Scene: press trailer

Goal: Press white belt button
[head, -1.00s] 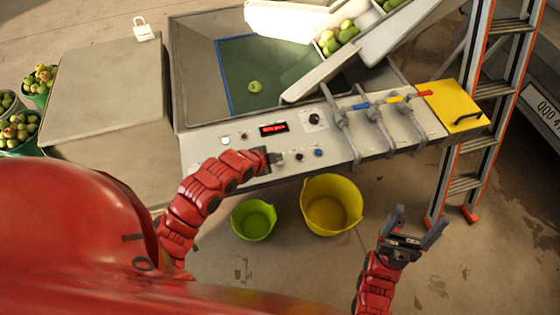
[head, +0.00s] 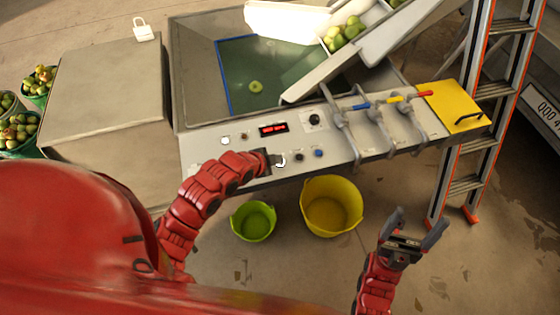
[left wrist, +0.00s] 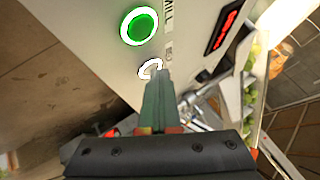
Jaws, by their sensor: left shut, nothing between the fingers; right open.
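The control panel (head: 205,150) runs along the front of the wash tank. A white-looking button (head: 281,161) is right at the fingertips of my left gripper (head: 271,160), partly hidden by them; contact cannot be told. Another white button (head: 225,140) is further left on the panel. The left wrist view shows the shut, empty fingers (left wrist: 160,80) beside a white ring (left wrist: 150,69) they partly cover. A green button with a white rim (left wrist: 139,26) is above it, by the lettering "MILL". My right gripper (head: 403,228) is open and empty, low at the right.
A black button (head: 299,157), a blue button (head: 318,153) and a red display (head: 273,128) are on the panel. Valve pipes (head: 375,118) and a ladder (head: 483,110) stand to the right. Yellow (head: 331,205) and green (head: 253,221) buckets are on the floor below.

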